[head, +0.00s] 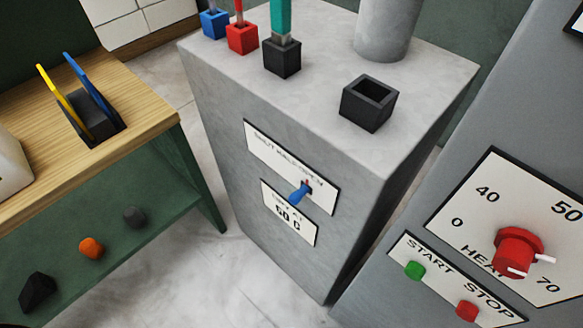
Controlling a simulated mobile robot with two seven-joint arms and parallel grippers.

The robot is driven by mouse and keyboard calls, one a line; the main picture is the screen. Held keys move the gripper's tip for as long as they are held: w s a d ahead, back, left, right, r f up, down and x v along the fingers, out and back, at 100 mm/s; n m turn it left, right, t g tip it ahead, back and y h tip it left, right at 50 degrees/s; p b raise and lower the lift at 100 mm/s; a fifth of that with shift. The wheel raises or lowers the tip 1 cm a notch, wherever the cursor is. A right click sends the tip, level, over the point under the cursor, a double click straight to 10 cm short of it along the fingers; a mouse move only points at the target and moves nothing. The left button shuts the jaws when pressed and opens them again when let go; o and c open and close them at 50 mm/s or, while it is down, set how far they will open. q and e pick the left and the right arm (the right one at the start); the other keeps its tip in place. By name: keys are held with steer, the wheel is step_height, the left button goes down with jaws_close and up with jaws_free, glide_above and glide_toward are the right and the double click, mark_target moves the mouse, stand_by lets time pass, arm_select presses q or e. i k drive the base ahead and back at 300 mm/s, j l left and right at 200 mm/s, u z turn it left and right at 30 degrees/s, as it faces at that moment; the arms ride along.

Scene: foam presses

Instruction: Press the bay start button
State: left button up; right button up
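A green button (414,270) sits on a white panel (447,284) at the lower right in the head view, under the word START. A red button (467,310) sits to its right under the word STOP. The panel is on the front of a grey machine (433,150). I cannot tell from the picture whether this START button is the one called the bay start. Neither of my grippers is in view, and nothing covers the green button.
A red dial (518,252) with a white pointer is above the buttons. A grey cabinet (280,100) with a blue lever (300,194) and several holders on top stands left of the machine, a narrow gap between. A wooden bench (40,150) is at left.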

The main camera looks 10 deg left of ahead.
mark_target(414, 270)
steer(key=z, duration=1.65)
